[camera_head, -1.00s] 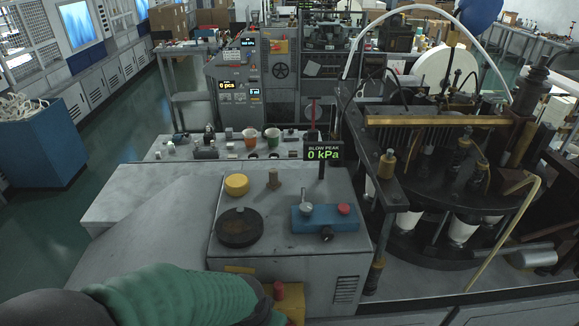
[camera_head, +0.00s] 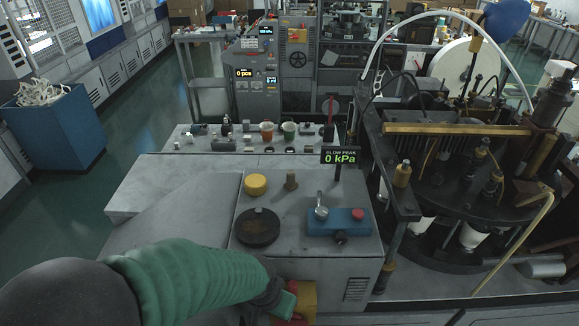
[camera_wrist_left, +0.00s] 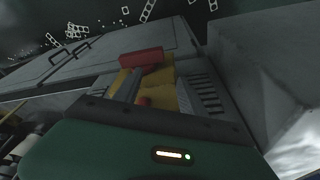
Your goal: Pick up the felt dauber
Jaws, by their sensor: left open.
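In the head view my green-sleeved left arm ends low beside this yellow box (camera_head: 308,298), below the machine top. The dauber is not seen in the wrist view. My right gripper is not in view.
On the machine top are a yellow knob (camera_head: 256,184) and a blue block (camera_head: 339,221) with a metal knob and a red button. A 0 kPa display (camera_head: 340,157) stands behind. A dark rotary machine (camera_head: 465,200) fills the right. The grey surface at left is clear.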

